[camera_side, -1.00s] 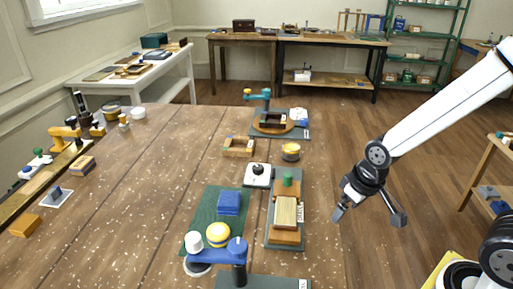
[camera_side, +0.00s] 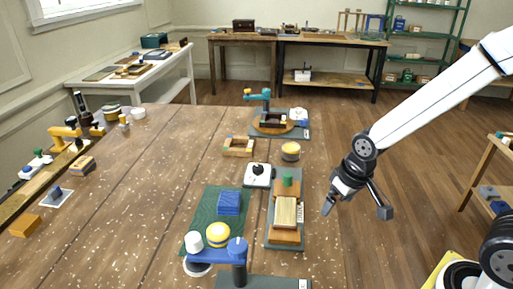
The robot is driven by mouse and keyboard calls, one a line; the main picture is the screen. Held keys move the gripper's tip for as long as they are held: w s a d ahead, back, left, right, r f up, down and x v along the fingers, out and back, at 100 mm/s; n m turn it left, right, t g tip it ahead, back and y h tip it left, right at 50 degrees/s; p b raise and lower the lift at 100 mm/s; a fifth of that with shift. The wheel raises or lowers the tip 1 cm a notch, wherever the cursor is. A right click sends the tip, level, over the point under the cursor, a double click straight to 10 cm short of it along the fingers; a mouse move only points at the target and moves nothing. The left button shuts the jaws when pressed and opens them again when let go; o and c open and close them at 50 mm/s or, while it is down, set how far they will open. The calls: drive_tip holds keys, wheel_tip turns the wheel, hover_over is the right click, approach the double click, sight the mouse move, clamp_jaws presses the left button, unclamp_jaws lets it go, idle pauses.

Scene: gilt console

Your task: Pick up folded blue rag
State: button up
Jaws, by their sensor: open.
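The folded blue rag (camera_side: 229,203) looks like a small blue stack lying on a dark green mat (camera_side: 199,231) near the front of the wooden table. My gripper (camera_side: 356,211) is open and empty. In the picture it is to the right of the rag, past the table's right edge, with its fingers pointing down. A wooden block on a grey-green board stands between the rag and my gripper in the picture.
The table's left middle (camera_side: 140,190) is clear.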

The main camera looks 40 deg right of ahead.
sight(229, 198)
drive_tip(key=w+a+m, duration=0.1)
drive_tip(key=w+a, duration=0.1)
drive_tip(key=w, duration=0.2)
drive_tip(key=w+a+r+m, duration=0.1)
drive_tip(key=w+a, duration=0.1)
drive_tip(key=w, duration=0.2)
drive_tip(key=w+a+m+g, duration=0.1)
drive_tip(key=w+a, duration=0.1)
drive_tip(key=w, duration=0.3)
drive_tip(key=shift+a+r+m, duration=0.35)
drive_tip(key=shift+m, duration=0.05)
drive_tip(key=w+a+m, duration=0.1)
drive_tip(key=w+a, duration=0.1)
drive_tip(key=a, duration=0.1)
drive_tip(key=w+a+m+g, duration=0.1)
drive_tip(key=w+a, duration=0.2)
drive_tip(key=w+a+m, duration=0.1)
drive_tip(key=w+a, duration=0.2)
drive_tip(key=shift+w+a+m, duration=0.1)
drive_tip(key=shift+w+m, duration=0.05)
drive_tip(key=shift+m, duration=0.25)
drive_tip(key=shift+f, duration=1.35)
drive_tip(key=shift+w+f, duration=0.1)
drive_tip(key=shift+f, duration=2.5)
drive_tip(key=c, duration=1)
drive_tip(key=shift+r, duration=0.1)
